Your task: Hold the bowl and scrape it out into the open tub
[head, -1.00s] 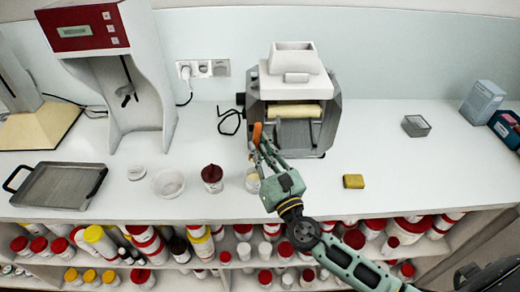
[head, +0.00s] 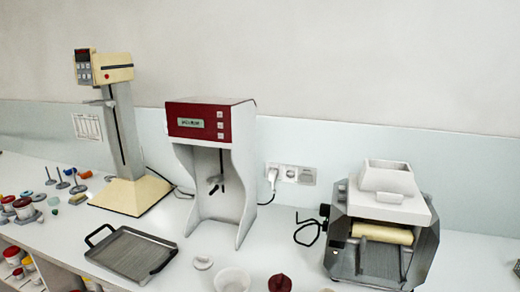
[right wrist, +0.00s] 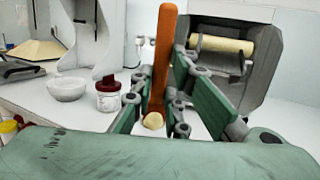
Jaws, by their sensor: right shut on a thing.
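The white bowl (head: 232,281) stands on the bench, cut off by the bottom edge of the head view. It also shows at the left of the right wrist view (right wrist: 67,89), apart from my gripper. My right gripper (right wrist: 165,78) is shut on an orange spatula (right wrist: 161,55), held roughly upright. A small cream-coloured patch (right wrist: 153,121) shows at the spatula's lower end between the fingers; I cannot tell whether it is cream on the spatula or something behind. I cannot make out the open tub clearly. My left gripper is not in view.
A red-lidded jar (head: 280,283) stands right of the bowl, a white lid (head: 203,262) left of it. The roller mill (head: 382,232) is at the right. A metal tray (head: 132,253) and a red-topped machine (head: 211,165) stand to the left.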

